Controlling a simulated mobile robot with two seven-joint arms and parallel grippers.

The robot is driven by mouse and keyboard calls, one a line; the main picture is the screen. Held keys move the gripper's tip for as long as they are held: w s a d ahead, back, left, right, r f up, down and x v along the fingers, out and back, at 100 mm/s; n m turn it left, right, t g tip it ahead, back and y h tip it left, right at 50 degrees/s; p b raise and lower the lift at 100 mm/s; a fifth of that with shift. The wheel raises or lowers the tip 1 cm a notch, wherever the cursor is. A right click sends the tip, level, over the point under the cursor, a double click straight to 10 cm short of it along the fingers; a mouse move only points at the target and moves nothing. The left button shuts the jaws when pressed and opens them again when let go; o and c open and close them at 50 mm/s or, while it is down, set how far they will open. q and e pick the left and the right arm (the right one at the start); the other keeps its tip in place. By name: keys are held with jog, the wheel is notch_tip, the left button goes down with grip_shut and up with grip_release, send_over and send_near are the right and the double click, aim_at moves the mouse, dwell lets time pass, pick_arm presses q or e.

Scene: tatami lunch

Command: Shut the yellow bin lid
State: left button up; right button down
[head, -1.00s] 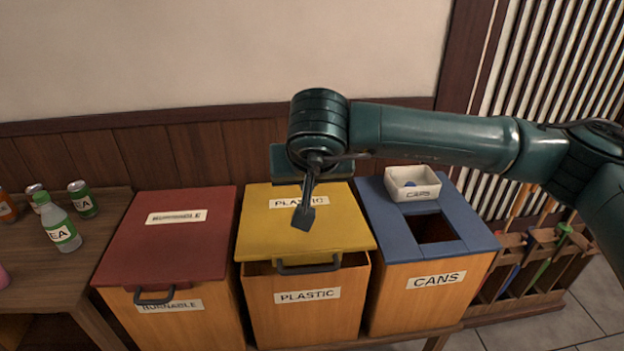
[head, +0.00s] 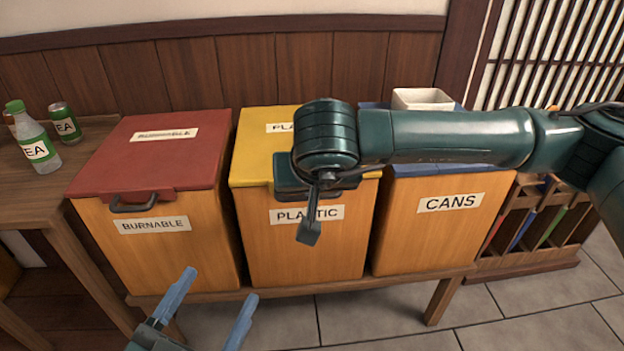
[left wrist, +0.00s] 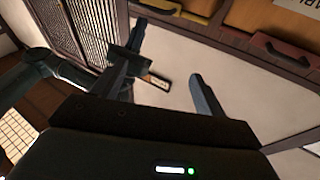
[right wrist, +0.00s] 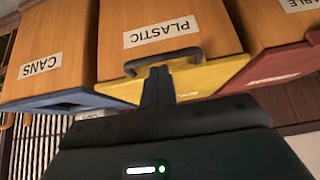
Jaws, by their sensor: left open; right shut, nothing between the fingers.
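The yellow lid (head: 258,152) lies flat on top of the wooden plastic bin (head: 268,250), with no gap visible along the part of its front edge that shows. My right gripper (head: 309,236) is shut and empty, pointing down in front of this bin and hiding the handle in the head view. In the right wrist view the lid (right wrist: 222,78) and its dark handle (right wrist: 163,60) show, with the shut fingertips (right wrist: 157,72) close by the handle; I cannot tell whether they touch. My left gripper (head: 220,285) is open and empty, low in front of the bins.
The burnable bin (head: 150,245) with a red lid stands to the left, and the cans bin (head: 440,225) to the right, a white box (head: 422,98) on top.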

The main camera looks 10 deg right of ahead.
pick_arm(q)
jog(key=shift+w+r+m+t+h+b, duration=0.25)
jog(key=shift+r+m+t+h+b, duration=0.3)
jog(key=shift+r+h+b, duration=0.45)
pick_arm(e)
notch_tip(320, 180, down, 4)
jog(key=shift+s+r, duration=0.1)
pick_arm(q)
jog(key=shift+r, duration=0.15)
